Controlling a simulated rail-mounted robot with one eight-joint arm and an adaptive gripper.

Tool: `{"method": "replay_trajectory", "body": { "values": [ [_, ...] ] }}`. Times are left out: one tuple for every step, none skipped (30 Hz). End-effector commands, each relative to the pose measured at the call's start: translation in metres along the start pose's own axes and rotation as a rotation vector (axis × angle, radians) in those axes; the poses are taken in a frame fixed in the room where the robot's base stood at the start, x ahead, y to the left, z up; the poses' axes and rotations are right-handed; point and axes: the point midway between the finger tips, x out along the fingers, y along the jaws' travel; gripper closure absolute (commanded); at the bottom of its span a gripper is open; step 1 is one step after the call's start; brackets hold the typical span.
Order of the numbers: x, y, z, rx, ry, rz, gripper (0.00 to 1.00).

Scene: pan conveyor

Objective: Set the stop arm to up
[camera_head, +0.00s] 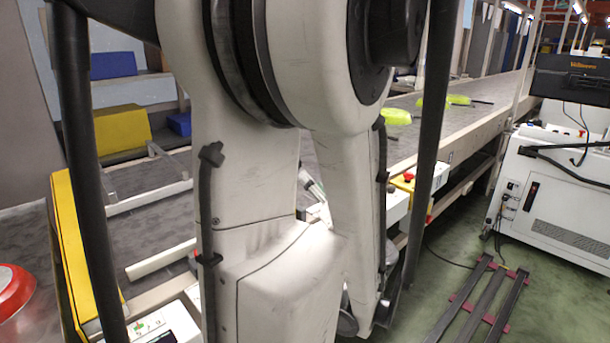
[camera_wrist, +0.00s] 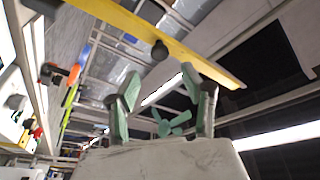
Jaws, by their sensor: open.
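My gripper (camera_wrist: 160,84) shows in the wrist view, with two greenish fingers spread apart and nothing between them. A long yellow bar (camera_wrist: 195,58) with a round black knob (camera_wrist: 160,50) runs diagonally beyond the fingertips. No contact between the fingers and the bar shows. I cannot tell for sure whether this bar is the stop arm. In the head view, my arm covers the middle of the picture and hides my gripper. A long yellow panel (camera_head: 80,245) stands at the left, and pale bars (camera_head: 150,196) lie across the grey conveyor beside it.
A red round pan (camera_head: 14,290) is at the far left. Yellow (camera_head: 122,127) and blue (camera_head: 112,65) blocks sit behind the conveyor. Bright green items (camera_head: 396,116) lie on the long belt at right. A white machine (camera_head: 555,190) and a dark floor rack (camera_head: 478,300) stand right.

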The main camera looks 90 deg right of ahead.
Motion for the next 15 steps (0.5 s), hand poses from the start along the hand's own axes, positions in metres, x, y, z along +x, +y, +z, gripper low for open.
{"method": "replay_trajectory", "body": {
  "values": [
    [-0.008,0.001,-0.001,-0.001,0.003,0.002,0.57],
    [-0.013,0.001,-0.001,-0.002,0.003,0.002,0.57],
    [-0.018,0.001,-0.001,-0.002,0.003,0.003,0.57],
    [-0.022,0.000,-0.001,-0.001,0.002,0.002,0.57],
    [-0.025,0.001,-0.001,-0.001,0.003,0.002,0.57],
    [-0.029,0.001,-0.001,-0.001,0.003,0.002,0.57],
    [-0.031,0.001,-0.001,-0.001,0.002,0.001,0.57],
    [-0.033,0.001,-0.001,0.000,0.001,0.001,0.57],
    [-0.036,0.001,-0.001,0.000,0.001,0.001,0.57],
    [-0.038,0.001,-0.001,0.000,0.001,0.001,0.57],
    [-0.039,0.000,0.000,0.000,0.001,0.001,0.57],
    [-0.040,0.000,0.000,0.000,0.000,0.001,0.57],
    [-0.041,0.000,0.000,0.000,0.000,0.000,0.57],
    [-0.041,0.000,0.000,0.000,0.000,0.000,0.57],
    [-0.041,0.000,0.000,0.000,-0.001,0.000,0.57]
  ]
}}
